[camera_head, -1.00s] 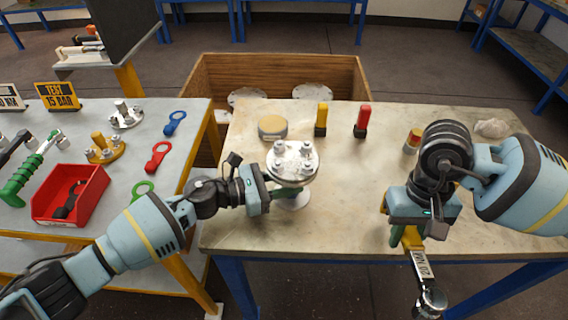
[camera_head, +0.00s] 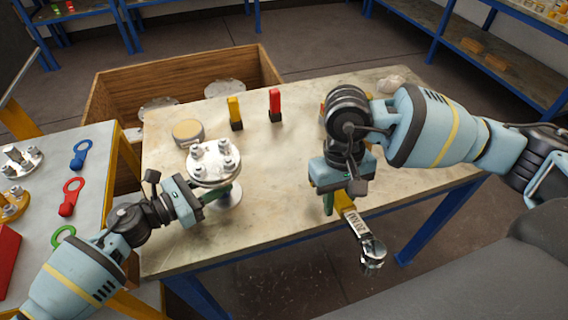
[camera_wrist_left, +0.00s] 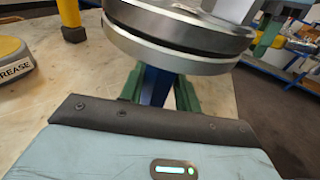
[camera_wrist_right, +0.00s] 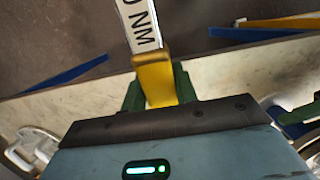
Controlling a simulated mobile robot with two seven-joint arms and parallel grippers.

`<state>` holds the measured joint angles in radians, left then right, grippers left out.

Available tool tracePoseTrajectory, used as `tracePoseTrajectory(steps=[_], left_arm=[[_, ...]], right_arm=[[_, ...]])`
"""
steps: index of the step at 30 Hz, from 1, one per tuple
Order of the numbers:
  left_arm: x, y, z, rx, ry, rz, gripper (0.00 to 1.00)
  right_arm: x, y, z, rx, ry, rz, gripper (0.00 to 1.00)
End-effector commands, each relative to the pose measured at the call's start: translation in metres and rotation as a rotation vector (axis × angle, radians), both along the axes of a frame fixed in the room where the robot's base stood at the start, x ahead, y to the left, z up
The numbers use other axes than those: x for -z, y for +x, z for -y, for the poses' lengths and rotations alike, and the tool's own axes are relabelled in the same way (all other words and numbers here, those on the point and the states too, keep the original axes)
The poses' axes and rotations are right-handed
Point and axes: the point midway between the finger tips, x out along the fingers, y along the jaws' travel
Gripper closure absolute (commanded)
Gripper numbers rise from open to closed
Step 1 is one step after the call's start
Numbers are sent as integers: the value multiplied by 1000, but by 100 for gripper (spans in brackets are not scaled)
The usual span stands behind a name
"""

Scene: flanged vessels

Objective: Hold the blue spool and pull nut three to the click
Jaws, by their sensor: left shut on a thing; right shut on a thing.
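The spool stands on the table, its round steel top flange (camera_head: 213,170) carrying several bolts with nuts. I cannot tell which nut is number three. Its blue body (camera_wrist_left: 155,87) shows under the flange in the left wrist view. My left gripper (camera_head: 222,193) is shut on this blue body, just below the flange. My right gripper (camera_head: 334,202) is shut on the yellow handle (camera_wrist_right: 154,78) of a torque wrench (camera_head: 357,226). The wrench head hangs out past the table's front edge, well apart from the spool. Its label ends in "NM".
A grease tin (camera_head: 188,132), a yellow marker (camera_head: 235,113) and a red marker (camera_head: 275,106) stand behind the spool. A wooden crate (camera_head: 180,76) is beyond the table. Ring spanners, one red (camera_head: 70,197), lie on the left table. The tabletop between my grippers is clear.

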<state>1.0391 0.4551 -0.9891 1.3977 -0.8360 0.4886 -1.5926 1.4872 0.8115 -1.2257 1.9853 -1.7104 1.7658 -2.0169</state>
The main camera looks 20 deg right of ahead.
Motion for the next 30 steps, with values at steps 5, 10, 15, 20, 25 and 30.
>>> tracePoseTrajectory(steps=[5,10,15,20,25,30], left_arm=[[0,0,-1,-2,0,-1,86],[0,0,0,-1,0,-1,86],[0,0,0,-1,0,-1,86],[0,0,0,-1,0,-1,86],[0,0,0,-1,0,-1,86],[0,0,0,-2,0,-1,86]], right_arm=[[-3,2,-3,33,2,6,98],[-13,8,-14,179,2,20,98],[-27,15,-31,399,-3,38,98],[-41,21,-46,606,-10,54,98],[-54,25,-61,823,-25,69,98],[-69,29,-75,1038,-40,83,98]])
